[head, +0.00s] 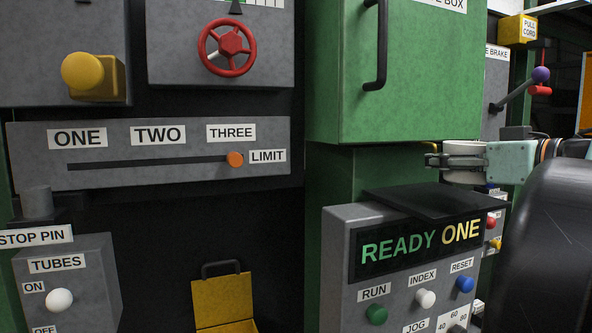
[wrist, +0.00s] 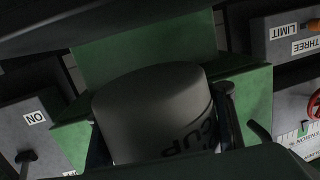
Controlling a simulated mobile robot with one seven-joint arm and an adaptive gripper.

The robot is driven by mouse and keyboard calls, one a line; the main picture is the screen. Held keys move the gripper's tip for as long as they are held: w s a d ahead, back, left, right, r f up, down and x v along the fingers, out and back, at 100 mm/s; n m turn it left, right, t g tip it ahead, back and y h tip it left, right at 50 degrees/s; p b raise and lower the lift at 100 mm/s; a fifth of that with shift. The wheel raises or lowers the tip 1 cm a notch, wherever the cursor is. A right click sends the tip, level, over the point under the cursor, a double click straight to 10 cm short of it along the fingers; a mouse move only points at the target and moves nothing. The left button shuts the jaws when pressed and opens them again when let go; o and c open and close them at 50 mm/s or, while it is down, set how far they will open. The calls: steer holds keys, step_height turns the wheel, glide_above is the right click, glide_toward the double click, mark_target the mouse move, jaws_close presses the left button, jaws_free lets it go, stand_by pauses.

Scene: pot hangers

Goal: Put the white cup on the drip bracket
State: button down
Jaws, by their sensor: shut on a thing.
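The white cup (head: 464,150) is at the right of the head view, in front of the green column and above the dark slab on the READY ONE panel. In the wrist view the cup (wrist: 150,105) looks grey in shadow, fills the middle, and bears the letters CUP. My gripper (head: 446,161) is shut around the cup and comes in from the right. A dark finger shows beside the cup at the right in the wrist view. I cannot make out the drip bracket for certain in either view.
A green cabinet (head: 410,75) with a black handle hangs above and left of the cup. The READY ONE panel (head: 405,255) with buttons stands below. A lever with a purple knob (head: 541,74) is at upper right. A yellow bin (head: 224,300) sits lower left.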

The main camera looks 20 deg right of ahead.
mark_target(470, 177)
steer(key=x, duration=0.5)
steer(key=shift+w+r, duration=0.15)
steer(key=shift+r, duration=0.1)
steer(key=shift+f, duration=1.75)
steer(key=shift+f, duration=0.15)
steer(key=c, duration=0.8)
jaws_free()
steer(key=v, duration=1.2)
steer(key=shift+b, duration=0.35)
